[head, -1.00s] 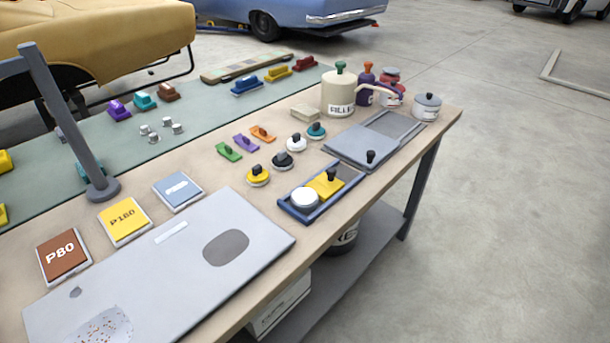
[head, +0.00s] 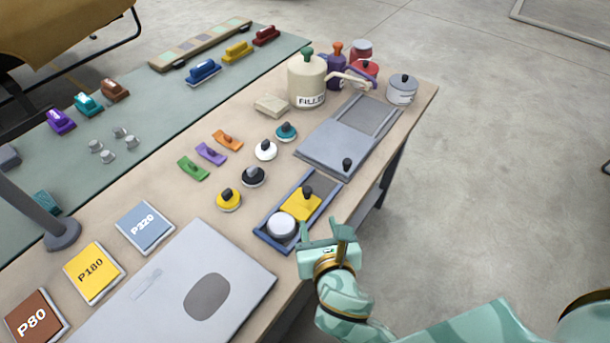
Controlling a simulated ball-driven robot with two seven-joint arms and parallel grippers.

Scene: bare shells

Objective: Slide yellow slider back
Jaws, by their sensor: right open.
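The yellow slider (head: 299,207) is a flat yellow plate with a dark knob. It sits in a blue-framed tray (head: 271,239) near the table's front edge. A round white-topped disc (head: 281,226) is in the same tray, at the slider's near left side. Bare grey tray floor shows beyond the slider. My right gripper (head: 325,231) is open and empty, just off the table edge to the lower right of the slider, apart from it. My left gripper is not in view.
A grey sliding lid (head: 338,149) with a dark knob lies behind the tray. Several small knobbed pucks, such as a yellow one (head: 228,201), stand to the left. A large grey panel (head: 165,300) lies at the front left. Open floor is on the right.

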